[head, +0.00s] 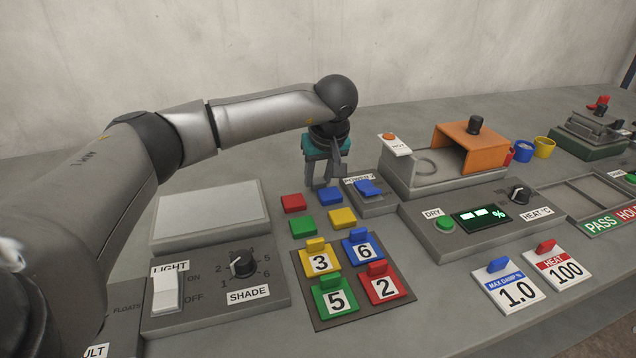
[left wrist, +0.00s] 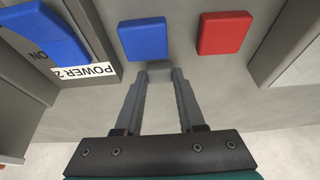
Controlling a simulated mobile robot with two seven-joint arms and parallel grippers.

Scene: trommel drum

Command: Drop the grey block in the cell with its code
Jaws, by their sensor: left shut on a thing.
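My left gripper (head: 323,185) points down just behind the blue block, left of the POWER 2 switch. In the left wrist view its fingers (left wrist: 160,72) are shut on a small grey block (left wrist: 159,67), of which only a little shows between the fingertips. I cannot make out the block in the head view, nor any code on it. Tiles numbered 3 (head: 319,262), 6 (head: 364,250), 5 (head: 336,299) and 2 (head: 383,287) lie on a dark board (head: 348,316). An open tray with divided cells (head: 577,200) lies at the right. My right gripper is not in view.
Loose red (head: 293,203), blue (head: 329,196), green (head: 303,226) and yellow (head: 342,218) blocks lie in front of my left gripper. The POWER 2 switch box (head: 376,203) stands close on its right. A pale flat panel (head: 211,216) is at the left; an orange cover (head: 470,147) is farther right.

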